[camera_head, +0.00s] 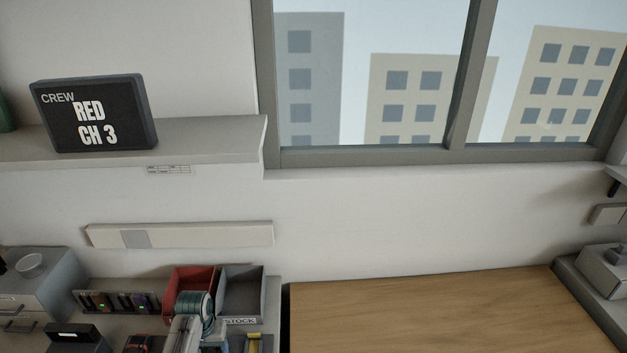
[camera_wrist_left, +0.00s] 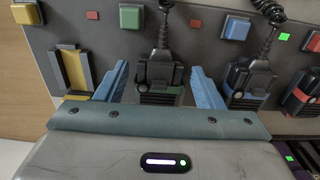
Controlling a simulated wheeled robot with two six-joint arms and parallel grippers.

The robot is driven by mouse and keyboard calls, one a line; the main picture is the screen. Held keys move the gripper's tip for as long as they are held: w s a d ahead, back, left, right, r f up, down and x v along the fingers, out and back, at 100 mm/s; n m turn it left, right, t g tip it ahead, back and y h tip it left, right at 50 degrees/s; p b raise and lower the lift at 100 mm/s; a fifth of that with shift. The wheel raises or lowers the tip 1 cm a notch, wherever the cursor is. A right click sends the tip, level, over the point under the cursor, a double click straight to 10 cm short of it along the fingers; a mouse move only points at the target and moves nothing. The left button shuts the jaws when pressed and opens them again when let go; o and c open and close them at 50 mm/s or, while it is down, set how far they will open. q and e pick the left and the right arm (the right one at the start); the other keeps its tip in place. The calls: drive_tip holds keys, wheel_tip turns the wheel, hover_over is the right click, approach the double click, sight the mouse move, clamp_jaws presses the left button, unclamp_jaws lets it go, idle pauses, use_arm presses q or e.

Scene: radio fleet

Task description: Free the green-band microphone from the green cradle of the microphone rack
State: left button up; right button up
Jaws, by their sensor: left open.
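In the left wrist view, the green-band microphone (camera_wrist_left: 162,70) is a dark handset with a coiled cord rising from its top. It sits upright against the grey microphone rack (camera_wrist_left: 210,45). A dull green strip shows low on it; the green cradle around it is mostly hidden. My left gripper (camera_wrist_left: 159,68) is open, its blue fingers on either side of the microphone, with visible gaps. I cannot tell how deep the fingers reach. My right gripper is in neither view.
Blue (camera_wrist_left: 250,78) and red (camera_wrist_left: 303,92) microphones sit to the right; the yellow cradle (camera_wrist_left: 72,68) at left is empty. The wooden desktop (camera_head: 430,312) is clear.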

use_arm(q)
drive_tip(key=shift+f, duration=0.4)
drive_tip(key=shift+p, duration=0.45)
drive_tip(key=shift+c, duration=0.4)
drive_tip(key=c, duration=0.7)
drive_tip(key=shift+r, duration=0.25)
drive_tip(key=shift+r, duration=1.15)
